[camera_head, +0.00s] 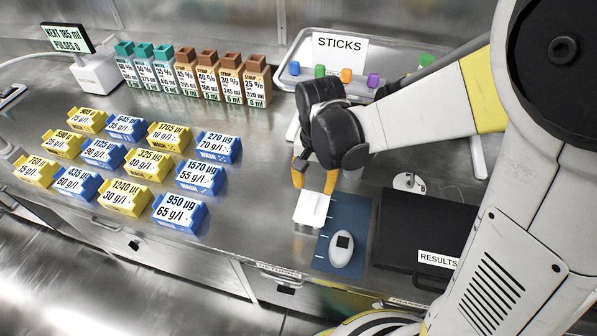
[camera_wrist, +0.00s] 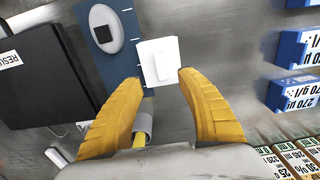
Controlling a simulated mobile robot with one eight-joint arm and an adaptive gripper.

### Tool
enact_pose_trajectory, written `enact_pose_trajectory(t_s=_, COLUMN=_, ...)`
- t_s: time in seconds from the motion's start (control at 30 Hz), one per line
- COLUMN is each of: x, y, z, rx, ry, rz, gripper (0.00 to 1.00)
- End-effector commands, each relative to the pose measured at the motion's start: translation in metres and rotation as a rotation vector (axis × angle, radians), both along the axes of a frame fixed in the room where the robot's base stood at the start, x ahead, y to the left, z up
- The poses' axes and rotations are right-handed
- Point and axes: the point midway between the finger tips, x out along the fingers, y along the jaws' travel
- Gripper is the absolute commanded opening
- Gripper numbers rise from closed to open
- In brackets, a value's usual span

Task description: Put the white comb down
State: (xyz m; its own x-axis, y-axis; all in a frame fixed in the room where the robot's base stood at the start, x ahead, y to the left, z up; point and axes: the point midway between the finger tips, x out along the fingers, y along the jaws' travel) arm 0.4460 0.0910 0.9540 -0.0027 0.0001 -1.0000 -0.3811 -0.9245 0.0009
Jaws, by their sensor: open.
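The white comb (camera_head: 311,208) shows as a flat white piece with a raised bar at the left edge of the blue mat (camera_head: 347,215). It also shows in the wrist view (camera_wrist: 152,70), just beyond the fingertips and beside or slightly over the mat's edge. Its teeth cannot be made out. My gripper (camera_head: 314,184) is open, its two yellow fingers pointing down just behind the comb. In the wrist view the fingertips (camera_wrist: 158,78) stand apart with nothing held between them; the right tip is close to the comb's edge, and I cannot tell whether they touch.
A white oval device (camera_head: 342,250) lies on the mat. A black case (camera_head: 420,225) labelled RESULTS is to the right. Blue and yellow labelled boxes (camera_head: 180,210) stand at left. A tray (camera_head: 300,55) labelled STICKS is behind my arm. Bare bench separates boxes and mat.

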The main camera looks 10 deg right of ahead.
Motion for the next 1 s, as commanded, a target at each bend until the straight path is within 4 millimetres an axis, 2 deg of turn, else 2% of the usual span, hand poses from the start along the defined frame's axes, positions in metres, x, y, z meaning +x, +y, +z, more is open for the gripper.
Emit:
enact_pose_trajectory(t_s=0.03, x=0.000, y=0.000, z=-0.013, rx=0.000, ry=0.000, rz=0.000, gripper=0.45)
enact_pose_trajectory(t_s=0.13, x=0.000, y=0.000, z=-0.030, rx=0.001, ry=-0.001, rz=0.001, gripper=0.45)
enact_pose_trajectory(t_s=0.43, x=0.002, y=0.000, z=-0.053, rx=0.000, ry=-0.002, rz=0.001, gripper=0.45)
enact_pose_trajectory(t_s=0.7, x=0.006, y=-0.001, z=-0.094, rx=0.000, ry=-0.002, rz=0.002, gripper=0.45)
enact_pose_trajectory(t_s=0.97, x=0.006, y=-0.001, z=-0.094, rx=0.000, ry=-0.002, rz=0.002, gripper=0.44)
enact_pose_trajectory(t_s=1.0, x=0.006, y=-0.001, z=-0.094, rx=0.000, ry=-0.002, rz=0.002, gripper=0.32)
